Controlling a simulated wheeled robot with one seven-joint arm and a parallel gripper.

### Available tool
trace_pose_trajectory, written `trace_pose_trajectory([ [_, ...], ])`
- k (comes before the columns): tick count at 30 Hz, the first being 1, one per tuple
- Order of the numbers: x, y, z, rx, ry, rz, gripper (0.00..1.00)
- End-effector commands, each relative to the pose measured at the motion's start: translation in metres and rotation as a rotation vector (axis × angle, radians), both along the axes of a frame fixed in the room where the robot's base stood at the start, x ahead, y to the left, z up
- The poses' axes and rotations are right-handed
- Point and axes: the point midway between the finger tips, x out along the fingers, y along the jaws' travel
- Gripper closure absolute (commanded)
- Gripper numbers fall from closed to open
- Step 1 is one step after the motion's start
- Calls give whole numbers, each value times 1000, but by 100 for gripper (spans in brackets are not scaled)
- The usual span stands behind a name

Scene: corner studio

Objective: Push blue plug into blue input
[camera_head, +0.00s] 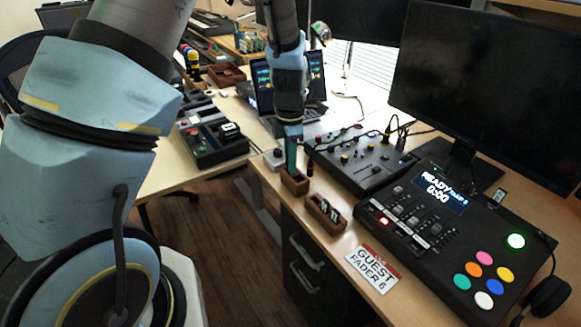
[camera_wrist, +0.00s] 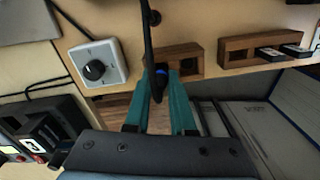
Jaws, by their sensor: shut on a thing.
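My gripper (camera_head: 291,158) points down above the near edge of the desk, just over a small wooden holder (camera_head: 295,183). In the wrist view its two teal fingers (camera_wrist: 160,85) are closed on a dark plug with a blue band, the blue plug (camera_wrist: 160,73). A black cable runs up from the plug. The plug is beside or over the wooden holder (camera_wrist: 190,58); I cannot tell whether it is clear of it. The black mixer (camera_head: 362,160) with several knobs and sockets lies just right of my gripper. I cannot make out the blue input on it.
A second wooden holder (camera_head: 325,213) with dark pieces stands nearer. A control panel (camera_head: 420,225) with faders and coloured buttons, a sign (camera_head: 372,268) and a large monitor (camera_head: 480,85) are to the right. A grey knob box (camera_wrist: 97,64) sits beside the holder. Standing cables rise behind the mixer.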

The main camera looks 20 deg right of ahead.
Motion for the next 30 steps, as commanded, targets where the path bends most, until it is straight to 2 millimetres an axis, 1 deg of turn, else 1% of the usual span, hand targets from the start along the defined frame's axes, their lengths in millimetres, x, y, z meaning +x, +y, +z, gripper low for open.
trace_pose_trajectory([
  [10, 0, 0, 0, 0, 0, 0, 100],
  [14, 1, -1, 8, -2, -3, -1, 100],
  [17, 1, -1, 23, -3, -5, 0, 100],
  [24, 1, -1, 71, -4, -5, -1, 100],
  [27, 1, -1, 86, -3, -3, -1, 100],
  [30, 0, -1, 95, -2, -2, -1, 100],
])
